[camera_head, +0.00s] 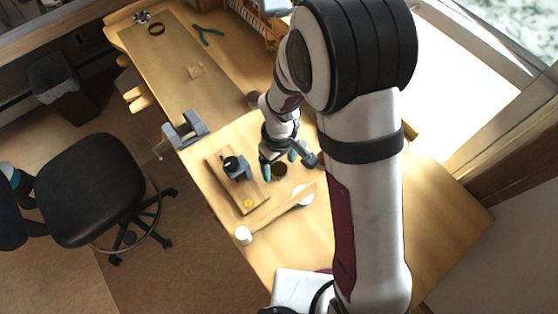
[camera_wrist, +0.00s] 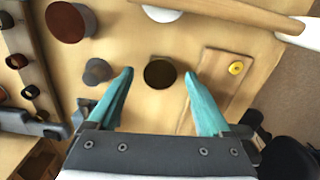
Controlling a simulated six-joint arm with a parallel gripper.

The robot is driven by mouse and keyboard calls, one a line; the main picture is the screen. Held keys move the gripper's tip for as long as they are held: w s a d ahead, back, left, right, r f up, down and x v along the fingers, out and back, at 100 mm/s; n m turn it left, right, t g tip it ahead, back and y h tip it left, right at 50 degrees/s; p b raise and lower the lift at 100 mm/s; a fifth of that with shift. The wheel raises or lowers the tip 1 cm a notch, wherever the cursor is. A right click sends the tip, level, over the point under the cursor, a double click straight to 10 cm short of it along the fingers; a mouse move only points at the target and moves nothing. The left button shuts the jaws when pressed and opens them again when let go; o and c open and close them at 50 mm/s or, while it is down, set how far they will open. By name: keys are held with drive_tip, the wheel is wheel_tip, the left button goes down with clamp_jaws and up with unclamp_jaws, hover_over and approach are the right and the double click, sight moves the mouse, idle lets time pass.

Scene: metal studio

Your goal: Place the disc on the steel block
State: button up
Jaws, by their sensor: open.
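A small yellow disc (camera_head: 248,204) lies flat near one end of a thin wooden board (camera_head: 217,172); in the wrist view the disc (camera_wrist: 236,68) is right of my gripper. A grey-blue block (camera_head: 238,174), which looks like the steel block, stands on the board with a dark round piece at its top. I cannot make this block out surely in the wrist view. My gripper (camera_head: 279,163) is open and empty above the table, right of the block. In the wrist view its teal fingers (camera_wrist: 160,85) stand wide apart, either side of a dark round piece (camera_wrist: 159,74) on the table.
A grey round piece (camera_wrist: 97,72) stands left of the fingers, with a brown cylinder (camera_wrist: 70,22) beyond. A pale-headed mallet (camera_head: 243,235) lies near the board. A grey vise (camera_head: 185,130) sits at the table edge. Green pliers (camera_head: 208,35) lie far back.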

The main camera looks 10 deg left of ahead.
sight(279, 168)
wheel_tip(279, 168, up, 12)
drive_tip(key=s+d+r+m+y, duration=0.1)
drive_tip(key=s+d+r+m, duration=0.2)
drive_tip(key=s+d+m, duration=0.2)
drive_tip(key=s+d+r+m, duration=0.4)
drive_tip(key=s+d+m, duration=0.2)
drive_tip(key=s+m, duration=0.4)
drive_tip(key=shift+s+d+y, duration=0.25)
drive_tip(key=shift+s+y, duration=0.15)
drive_tip(key=shift+s, duration=0.65)
